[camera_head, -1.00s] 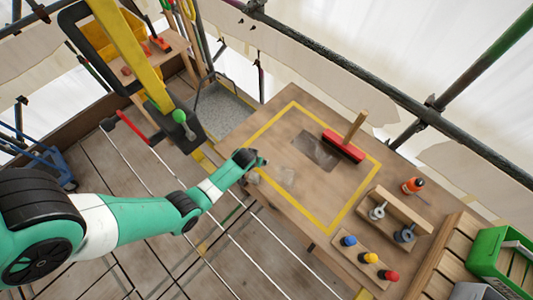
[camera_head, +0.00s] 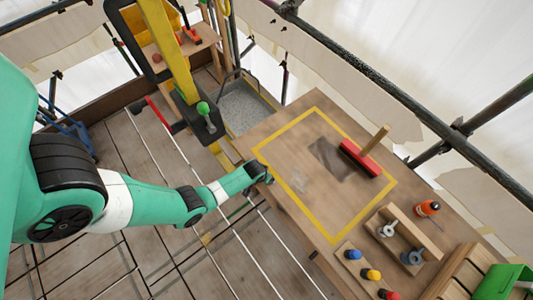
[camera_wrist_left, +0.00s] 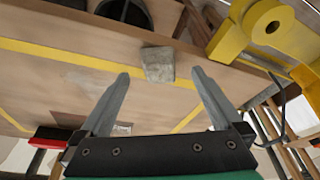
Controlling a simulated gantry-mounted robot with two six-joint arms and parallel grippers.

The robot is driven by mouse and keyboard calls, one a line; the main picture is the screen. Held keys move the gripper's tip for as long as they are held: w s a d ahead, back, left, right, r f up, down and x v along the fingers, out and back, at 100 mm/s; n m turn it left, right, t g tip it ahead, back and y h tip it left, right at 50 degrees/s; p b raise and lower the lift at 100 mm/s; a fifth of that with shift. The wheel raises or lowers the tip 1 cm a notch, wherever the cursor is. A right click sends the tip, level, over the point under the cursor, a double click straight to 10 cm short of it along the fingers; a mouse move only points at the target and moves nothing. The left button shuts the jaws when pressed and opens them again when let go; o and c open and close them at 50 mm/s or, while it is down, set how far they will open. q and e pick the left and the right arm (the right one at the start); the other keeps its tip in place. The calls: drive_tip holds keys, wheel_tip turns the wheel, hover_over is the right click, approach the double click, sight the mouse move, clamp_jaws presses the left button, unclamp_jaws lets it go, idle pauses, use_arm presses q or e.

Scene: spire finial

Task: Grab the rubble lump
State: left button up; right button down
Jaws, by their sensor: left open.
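The rubble lump (camera_wrist_left: 158,64) is a small grey rough block on the wooden table, beside a yellow line, in the left wrist view. My left gripper (camera_wrist_left: 161,74) is open, with its two fingers pointing toward the lump, one on each side in the picture. The lump shows in the gap near the fingertips; I cannot tell whether they touch it. In the head view my left gripper (camera_head: 262,172) is at the table's left edge, and the lump cannot be made out there, likely hidden by it. My right gripper is not in view.
The table (camera_head: 300,225) has a yellow taped outline. A red brush (camera_head: 360,158) stands inside it by a dark patch. A grey tray (camera_head: 243,107) lies beyond the table.

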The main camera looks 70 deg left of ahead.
use_arm(q)
drive_tip(key=b+x, duration=0.4)
drive_tip(key=shift+w, duration=0.1)
drive_tip(key=shift+w+a+f, duration=0.15)
drive_tip(key=shift+f, duration=0.35)
drive_tip(key=shift+r, duration=0.1)
clamp_jaws()
